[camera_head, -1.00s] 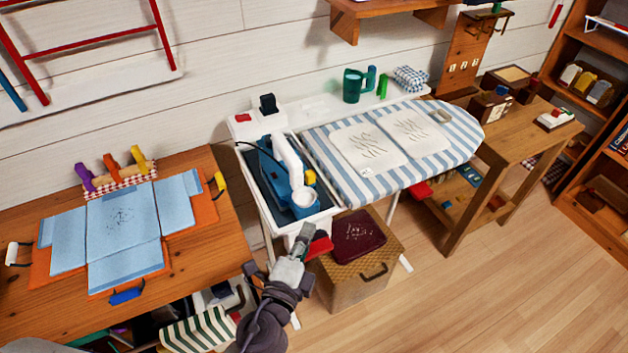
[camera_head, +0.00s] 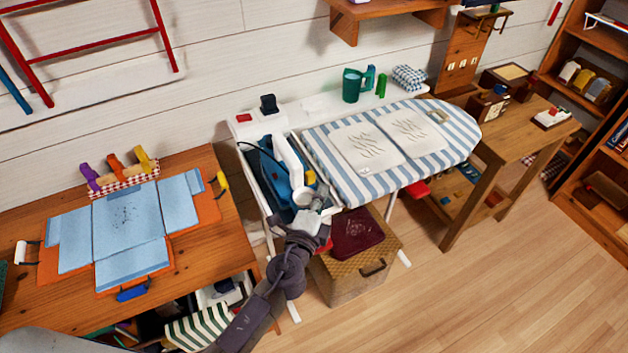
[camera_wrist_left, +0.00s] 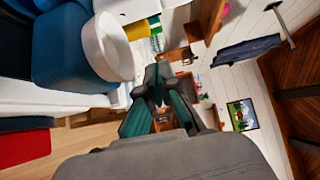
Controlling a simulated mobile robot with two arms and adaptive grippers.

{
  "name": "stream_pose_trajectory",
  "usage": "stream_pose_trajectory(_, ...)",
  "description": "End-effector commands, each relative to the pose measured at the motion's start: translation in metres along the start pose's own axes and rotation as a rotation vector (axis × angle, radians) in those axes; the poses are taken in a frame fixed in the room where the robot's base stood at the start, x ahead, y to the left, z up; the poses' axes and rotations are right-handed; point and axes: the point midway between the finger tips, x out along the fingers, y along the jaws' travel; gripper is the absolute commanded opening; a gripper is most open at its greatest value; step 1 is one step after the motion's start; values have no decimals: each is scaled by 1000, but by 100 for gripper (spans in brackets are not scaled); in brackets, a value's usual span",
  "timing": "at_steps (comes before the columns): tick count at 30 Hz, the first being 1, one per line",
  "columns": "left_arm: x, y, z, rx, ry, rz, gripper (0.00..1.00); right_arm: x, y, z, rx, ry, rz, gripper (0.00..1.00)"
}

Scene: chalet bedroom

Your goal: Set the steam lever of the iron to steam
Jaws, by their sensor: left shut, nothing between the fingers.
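The iron (camera_head: 272,172) is blue with a white handle (camera_head: 288,160) and rests in a tray at the left end of the ironing board. A round white part (camera_head: 303,196) sits at its near end, with a small yellow part (camera_head: 310,177) beside it. I cannot make out which part is the steam lever or its setting. My left gripper (camera_head: 321,192) is shut and empty, its tips just right of the round white part. In the left wrist view the shut fingertips (camera_wrist_left: 160,72) lie beside the white round part (camera_wrist_left: 107,48), seemingly apart. My right gripper is not in view.
The striped ironing board (camera_head: 350,187) carries two pale cloths. A wicker box (camera_head: 345,283) with a dark red top stands below. A wooden table (camera_head: 200,245) with a folded blue garment is at left, another table (camera_head: 500,150) at right. The floor at right is clear.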

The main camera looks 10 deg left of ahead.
Motion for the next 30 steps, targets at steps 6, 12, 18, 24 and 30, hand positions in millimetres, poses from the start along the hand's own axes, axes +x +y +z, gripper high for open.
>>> stream_pose_trajectory(6,18,0,22,4,-3,1,0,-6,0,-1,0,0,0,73)
stream_pose_trajectory(12,22,1,26,2,-3,2,0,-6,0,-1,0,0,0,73)
stream_pose_trajectory(18,21,1,26,2,-3,2,0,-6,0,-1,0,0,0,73)
stream_pose_trajectory(24,22,-6,27,-22,-4,27,0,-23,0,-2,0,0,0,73)
stream_pose_trajectory(30,26,-11,30,-83,-4,84,0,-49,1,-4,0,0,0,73)
